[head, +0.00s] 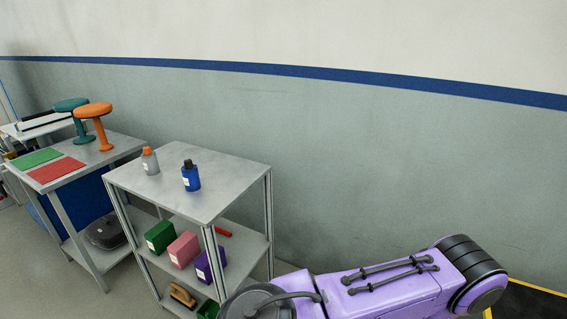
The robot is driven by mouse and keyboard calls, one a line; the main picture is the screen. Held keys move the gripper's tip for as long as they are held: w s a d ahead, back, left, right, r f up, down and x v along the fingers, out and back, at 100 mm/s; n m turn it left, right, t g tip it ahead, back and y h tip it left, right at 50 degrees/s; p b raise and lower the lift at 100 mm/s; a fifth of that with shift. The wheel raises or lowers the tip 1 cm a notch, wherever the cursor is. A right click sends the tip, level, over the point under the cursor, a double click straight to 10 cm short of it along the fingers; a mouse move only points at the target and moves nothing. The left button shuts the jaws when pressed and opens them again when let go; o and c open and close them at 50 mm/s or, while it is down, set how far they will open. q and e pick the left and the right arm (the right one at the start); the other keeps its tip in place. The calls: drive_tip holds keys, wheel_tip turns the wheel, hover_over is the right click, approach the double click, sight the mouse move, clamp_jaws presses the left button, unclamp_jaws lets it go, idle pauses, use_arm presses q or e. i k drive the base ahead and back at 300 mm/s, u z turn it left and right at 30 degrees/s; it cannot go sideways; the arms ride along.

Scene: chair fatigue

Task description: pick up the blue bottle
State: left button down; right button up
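A blue bottle (191,177) with a dark cap and a white label stands upright on the grey top of a metal shelf cart (225,182). A grey bottle (150,161) with an orange cap stands to its left, a little apart from it. A purple arm of mine comes in at the lower right, in front of the cart. Neither of my grippers is in view.
Green (160,236), pink (184,248) and purple (210,264) boxes sit on the cart's middle shelf. A wall stands behind.

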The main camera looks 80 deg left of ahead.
sight(190, 176)
drive_tip(key=u, duration=3.25)
drive_tip(key=k, duration=0.5)
drive_tip(key=u, duration=1.6)
drive_tip(key=i, duration=1.65)
drive_tip(key=z, duration=2.3)
